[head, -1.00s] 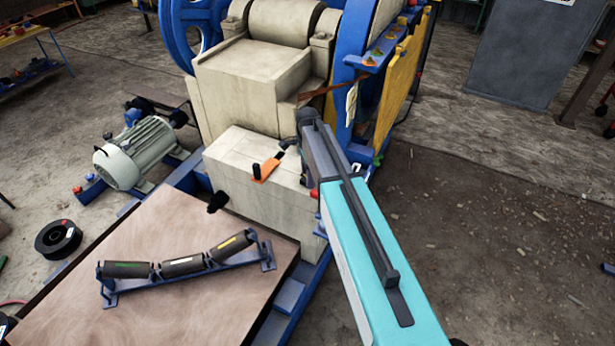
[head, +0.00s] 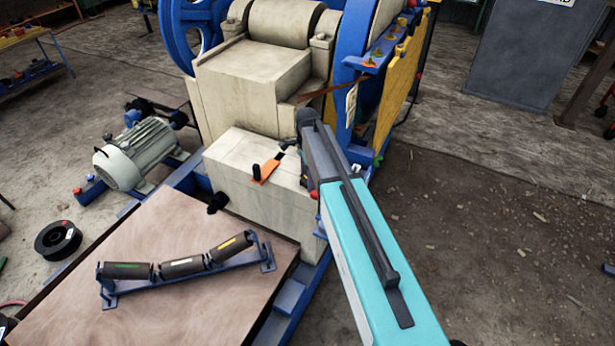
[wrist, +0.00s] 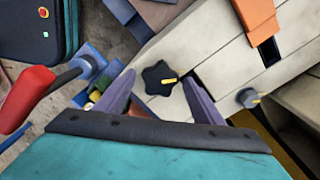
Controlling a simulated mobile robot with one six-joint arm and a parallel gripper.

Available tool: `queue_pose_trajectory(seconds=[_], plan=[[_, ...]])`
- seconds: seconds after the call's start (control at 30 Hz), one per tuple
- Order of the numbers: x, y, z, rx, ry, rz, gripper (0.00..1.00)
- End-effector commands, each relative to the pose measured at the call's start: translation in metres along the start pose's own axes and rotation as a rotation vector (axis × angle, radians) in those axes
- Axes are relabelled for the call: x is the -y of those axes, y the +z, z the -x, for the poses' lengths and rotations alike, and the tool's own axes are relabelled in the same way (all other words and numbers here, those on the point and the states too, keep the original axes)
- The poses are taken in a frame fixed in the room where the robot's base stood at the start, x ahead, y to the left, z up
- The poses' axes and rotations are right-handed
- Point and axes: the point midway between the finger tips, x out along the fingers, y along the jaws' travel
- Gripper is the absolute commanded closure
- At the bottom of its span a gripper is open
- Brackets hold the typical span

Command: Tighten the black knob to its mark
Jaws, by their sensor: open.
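The black knob (wrist: 157,78) is star-shaped, with a yellow pointer line on its right side, and sits by the pale machine block (wrist: 215,45) in the wrist view. My gripper (wrist: 159,80) is open, with one grey finger on each side of the knob in this view. A gap shows between the knob and each finger; I cannot tell how far in depth the fingertips reach. In the head view my arm hides the knob's place beside the beige block (head: 245,185). A smaller grey knob (wrist: 248,97) with a yellow line sits to the right in the wrist view.
A red-handled lever (wrist: 27,98) stands close left of my gripper. An orange piece (head: 265,167) lies on the block. A roller frame (head: 190,267) rests on the wooden board (head: 200,315). A motor (head: 135,153) stands left. The ground at right is mostly clear.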

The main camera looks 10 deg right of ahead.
Motion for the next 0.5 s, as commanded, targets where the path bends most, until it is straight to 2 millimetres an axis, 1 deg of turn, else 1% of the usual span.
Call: queue_pose_trajectory(seconds=[0.17, 0.27, 0.5], plan=[[0.000, 0.000, 0.006, 0.000, -0.001, 0.000, 0.38], [0.001, 0.000, 0.013, 0.000, -0.002, 0.000, 0.38], [0.000, 0.000, 0.039, 0.000, -0.002, 0.000, 0.38]])
